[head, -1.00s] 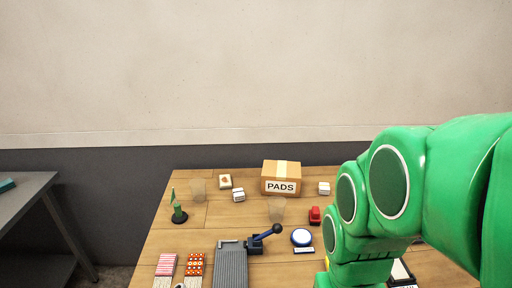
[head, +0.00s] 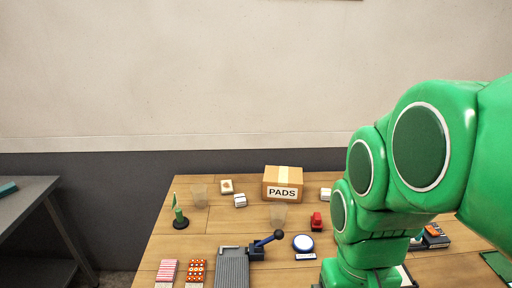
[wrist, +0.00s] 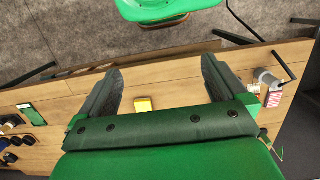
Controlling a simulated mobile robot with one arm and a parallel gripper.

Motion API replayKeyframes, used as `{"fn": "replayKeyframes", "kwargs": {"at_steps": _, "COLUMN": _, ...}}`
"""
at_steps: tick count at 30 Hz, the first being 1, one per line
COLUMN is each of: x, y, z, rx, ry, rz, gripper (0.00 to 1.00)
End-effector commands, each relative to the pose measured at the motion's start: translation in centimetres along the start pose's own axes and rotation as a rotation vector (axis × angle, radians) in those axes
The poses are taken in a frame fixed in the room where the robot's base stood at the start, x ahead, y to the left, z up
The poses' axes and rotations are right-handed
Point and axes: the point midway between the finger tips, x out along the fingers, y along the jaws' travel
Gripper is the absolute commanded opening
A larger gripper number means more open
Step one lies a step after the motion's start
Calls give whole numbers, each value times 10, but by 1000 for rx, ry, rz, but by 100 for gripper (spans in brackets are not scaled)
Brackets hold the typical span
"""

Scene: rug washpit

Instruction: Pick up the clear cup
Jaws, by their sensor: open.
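In the head view my gripper is hidden, with my green arm on the right. No cup is clearly seen in the wrist view.
The PADS box (head: 283,184) stands at the back. A blue-handled grey device (head: 232,266), a round blue-and-white button (head: 303,243) and a red object (head: 316,221) lie near the front cup. A yellow block (wrist: 143,104) lies below my fingers. A grey side table (head: 28,196) stands left.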

Motion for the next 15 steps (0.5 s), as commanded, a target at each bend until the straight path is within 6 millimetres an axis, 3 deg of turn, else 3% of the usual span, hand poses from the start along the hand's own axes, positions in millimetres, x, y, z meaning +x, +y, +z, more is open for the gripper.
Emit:
{"fn": "replayKeyframes", "kwargs": {"at_steps": 11, "x": -24, "y": -2, "z": -45, "rx": -67, "ry": 14, "rz": 2, "gripper": 99}}
{"fn": "replayKeyframes", "kwargs": {"at_steps": 15, "x": -36, "y": -3, "z": -72, "rx": -104, "ry": 21, "rz": 3, "gripper": 99}}
